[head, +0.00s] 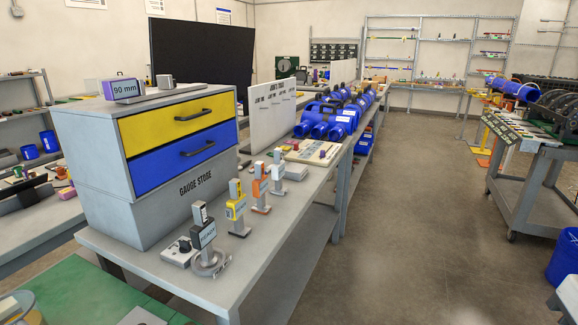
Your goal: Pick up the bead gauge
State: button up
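Several upright gauges stand in a row on the grey bench beside the gauge store cabinet. The nearest gauge (204,235) is grey and black with a pale label and a ring-shaped foot. Behind it stand a yellow gauge (236,207), an orange gauge (261,189) and a grey gauge (278,172), each on a flat foot. The labels are too small to read surely, so I cannot tell which one is the bead gauge. My gripper is not in view.
The gauge store cabinet (118,165), with yellow and blue drawers, fills the bench's (262,245) left side. A small grey block (180,251) lies by the nearest gauge. Blue machines (325,122) stand farther back. The floor (415,220) to the right is clear, up to a cart (525,190).

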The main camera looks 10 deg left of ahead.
aim_at(277, 170)
jog(key=i, duration=2.05)
jog(key=u, duration=1.45)
